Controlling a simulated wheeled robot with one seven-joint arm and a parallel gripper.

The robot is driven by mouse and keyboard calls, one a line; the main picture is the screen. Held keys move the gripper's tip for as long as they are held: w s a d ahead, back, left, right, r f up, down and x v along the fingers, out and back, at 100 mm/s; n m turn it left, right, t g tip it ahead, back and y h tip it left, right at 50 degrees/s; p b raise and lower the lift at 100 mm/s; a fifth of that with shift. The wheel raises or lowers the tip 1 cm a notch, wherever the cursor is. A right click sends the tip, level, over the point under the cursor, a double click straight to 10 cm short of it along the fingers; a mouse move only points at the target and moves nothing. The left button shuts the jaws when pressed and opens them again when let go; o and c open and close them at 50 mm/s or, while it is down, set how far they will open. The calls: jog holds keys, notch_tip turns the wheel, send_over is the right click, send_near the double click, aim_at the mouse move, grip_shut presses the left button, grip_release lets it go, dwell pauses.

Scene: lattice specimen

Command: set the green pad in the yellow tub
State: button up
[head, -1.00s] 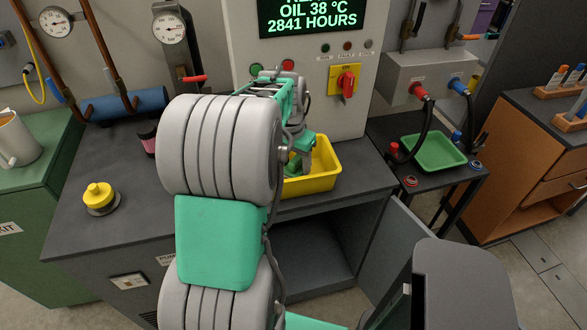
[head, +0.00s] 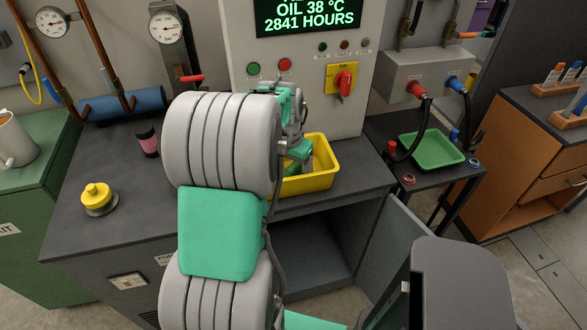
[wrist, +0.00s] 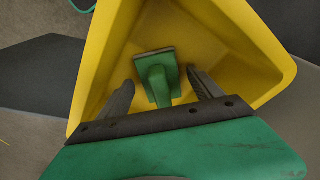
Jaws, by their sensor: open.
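The yellow tub (head: 312,185) stands on the dark bench, against the grey machine panel. The green pad (wrist: 152,64), a flat plate with a handle, is inside the tub in the wrist view and seems to lie on its floor. My gripper (wrist: 161,80) reaches into the tub, its two dark fingers apart on either side of the pad's handle. I see gaps between the fingers and the handle. In the head view my arm hides the tub's left part and much of its inside.
A yellow button-like knob (head: 97,197) and a dark, pink-banded cylinder (head: 148,141) are on the bench to the left. A red rotary switch (head: 344,82) is on the panel behind the tub. A green tray (head: 432,149) sits on a side table at right.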

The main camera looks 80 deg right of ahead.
aim_at(290, 169)
notch_tip(290, 169, up, 12)
jog(key=a, duration=0.2)
jog(key=w+a+n+t, duration=0.2)
jog(key=w+a+n, duration=0.8)
jog(key=w+a, duration=1.05)
jog(key=w+a+f+n+t+y, duration=0.1)
jog(key=a+n, duration=0.4)
jog(key=a, duration=0.7)
jog(key=w+a+f+n, duration=0.2)
jog(key=a+n, duration=0.4)
jog(key=a, duration=0.7)
jog(key=shift+w+f+t+y+b, duration=0.25)
jog(key=shift+f+t+y+b, duration=0.15)
jog(key=shift+f, duration=0.35)
